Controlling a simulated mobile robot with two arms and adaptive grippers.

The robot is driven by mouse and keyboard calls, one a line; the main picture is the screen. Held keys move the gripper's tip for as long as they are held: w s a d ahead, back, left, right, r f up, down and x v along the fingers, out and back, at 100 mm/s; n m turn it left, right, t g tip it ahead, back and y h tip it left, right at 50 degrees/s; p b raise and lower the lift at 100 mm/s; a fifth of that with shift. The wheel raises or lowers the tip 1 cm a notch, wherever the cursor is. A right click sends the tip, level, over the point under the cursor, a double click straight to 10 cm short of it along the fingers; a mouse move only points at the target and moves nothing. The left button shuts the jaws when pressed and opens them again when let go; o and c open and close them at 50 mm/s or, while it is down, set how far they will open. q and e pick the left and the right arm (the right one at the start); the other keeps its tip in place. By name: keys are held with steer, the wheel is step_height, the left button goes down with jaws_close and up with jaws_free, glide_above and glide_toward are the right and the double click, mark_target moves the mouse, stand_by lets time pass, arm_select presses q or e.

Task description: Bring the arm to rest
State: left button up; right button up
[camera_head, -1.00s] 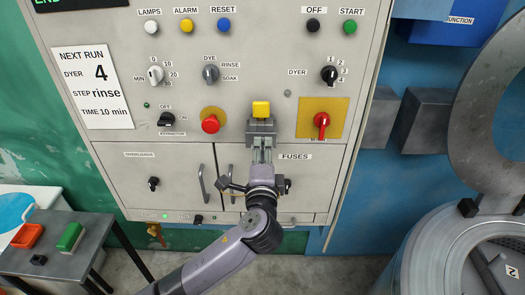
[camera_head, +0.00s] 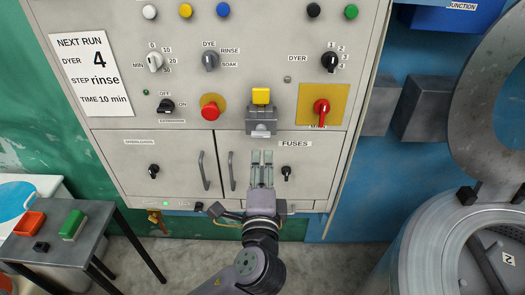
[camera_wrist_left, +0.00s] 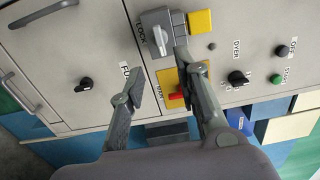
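My left arm comes up from the bottom of the head view. Its gripper (camera_head: 262,162) is in front of the lower cabinet doors, below the grey lock block (camera_head: 261,122) with the yellow square (camera_head: 261,96) above it. In the left wrist view the two fingers (camera_wrist_left: 156,72) stand apart with nothing between them. The grey lock knob (camera_wrist_left: 157,35) lies beyond the fingertips, apart from them. One finger partly covers the red rotary switch (camera_wrist_left: 177,96) on its yellow plate. My right gripper is not in view.
The control panel (camera_head: 130,125) carries knobs, buttons and a red stop button (camera_head: 210,112). A door handle (camera_head: 232,171) is close left of the gripper. A small table (camera_head: 75,250) with red and green items stands left. An open drum (camera_head: 420,250) stands right.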

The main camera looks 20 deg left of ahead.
arm_select(q)
steer(key=shift+v, duration=1)
steer(key=w+d+f+g+h+b, duration=0.1)
steer(key=w+f+g+h+b, duration=0.2)
steer(key=f, duration=2.1)
steer(key=s+a+f+n+g, duration=0.1)
steer(key=s+a+f+g, duration=0.2)
steer(key=f, duration=0.9)
steer(key=s+a+f+n+g, duration=0.1)
steer(key=s+f+g, duration=0.3)
steer(key=f, duration=0.8)
steer(key=s+a+f+n+g+h+b, duration=0.2)
steer(key=s+a+f+n+g, duration=0.15)
steer(key=s+f, duration=1.1)
steer(key=s+a+f+n+g+b, duration=0.1)
steer(key=s+f, duration=0.4)
steer(key=s, duration=0.5)
steer(key=s+a+f+n+g, duration=0.2)
steer(key=s+f+n, duration=0.3)
steer(key=s, duration=0.5)
steer(key=shift+s+a+n+b, duration=0.3)
steer(key=shift+a+n+b, duration=0.1)
steer(key=shift+n, duration=0.15)
